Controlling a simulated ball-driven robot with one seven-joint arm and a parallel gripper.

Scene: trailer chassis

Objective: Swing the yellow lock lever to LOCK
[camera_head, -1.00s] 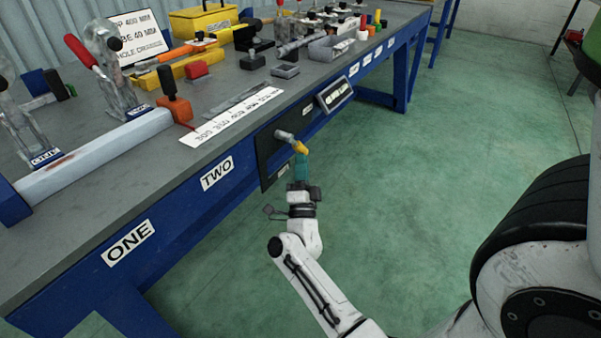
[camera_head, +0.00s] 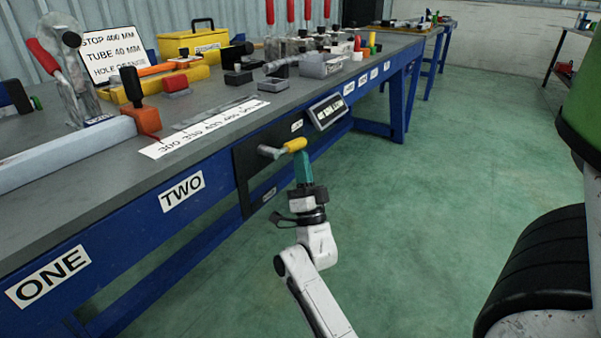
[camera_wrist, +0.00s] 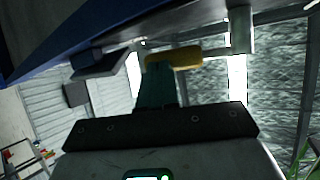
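The yellow lock lever (camera_head: 295,145) sits on a grey shaft (camera_head: 269,152) that sticks out of a black panel on the bench front. In the head view it points right and slightly up. My gripper (camera_head: 302,160) has teal fingers and comes from below. Its tips are at the lever's yellow grip, touching or very close. In the wrist view, the yellow lever (camera_wrist: 178,59) crosses at the tips of my gripper (camera_wrist: 158,68). The fingers overlap in both views, so their gap is hidden. Small white labels (camera_head: 297,125) on the panel are too small to read.
The blue bench (camera_head: 120,232) with TWO and ONE labels runs along the left. A tilted display box (camera_head: 328,111) juts out just right of the panel. Clamps, blocks and a yellow toolbox (camera_head: 193,43) crowd the bench top. The green floor (camera_head: 420,180) to the right is clear.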

